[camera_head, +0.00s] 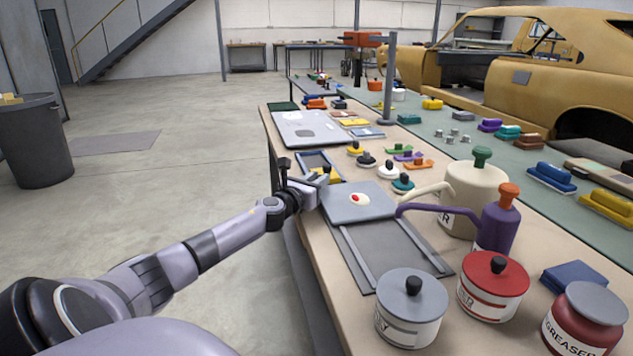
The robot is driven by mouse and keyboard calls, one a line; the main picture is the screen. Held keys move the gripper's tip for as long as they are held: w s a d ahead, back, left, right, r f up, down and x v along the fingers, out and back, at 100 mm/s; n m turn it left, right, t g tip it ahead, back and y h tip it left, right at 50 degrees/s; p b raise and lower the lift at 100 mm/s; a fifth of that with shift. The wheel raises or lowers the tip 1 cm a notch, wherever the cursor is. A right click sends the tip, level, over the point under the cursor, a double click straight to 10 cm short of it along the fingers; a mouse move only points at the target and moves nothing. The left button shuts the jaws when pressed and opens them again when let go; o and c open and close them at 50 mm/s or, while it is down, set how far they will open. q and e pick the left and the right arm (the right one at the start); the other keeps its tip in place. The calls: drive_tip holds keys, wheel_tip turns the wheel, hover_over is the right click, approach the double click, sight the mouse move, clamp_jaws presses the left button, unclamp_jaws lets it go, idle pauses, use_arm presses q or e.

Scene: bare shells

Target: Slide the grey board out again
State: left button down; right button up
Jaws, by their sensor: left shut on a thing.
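The grey board (345,211) lies flat at the far end of a dark grey base with two lighter rails (400,257) on the workbench. A small red and white item or mark (359,198) shows on top of the board. My left gripper (318,184) reaches in from the left and is shut on the board at its far left edge. The exact contact of the fingers is small and partly hidden. My right gripper is not in view.
Near the base stand a grey-lidded pot (410,310), a red-lidded pot (493,287), a cream can (470,195) and a purple can (497,225). A blue-framed tray (316,160) lies beyond the board. Several coloured knobbed pieces sit behind.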

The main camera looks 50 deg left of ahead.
use_arm(q)
drive_tip(key=c, duration=1)
unclamp_jaws()
drive_tip(key=shift+a+r, duration=0.35)
drive_tip(key=shift+o, duration=0.6)
drive_tip(key=shift+w+f, duration=0.1)
drive_tip(key=shift+f, duration=0.15)
drive_tip(key=shift+d, duration=0.1)
drive_tip(key=shift+f, duration=0.1)
drive_tip(key=shift+v, duration=3.55)
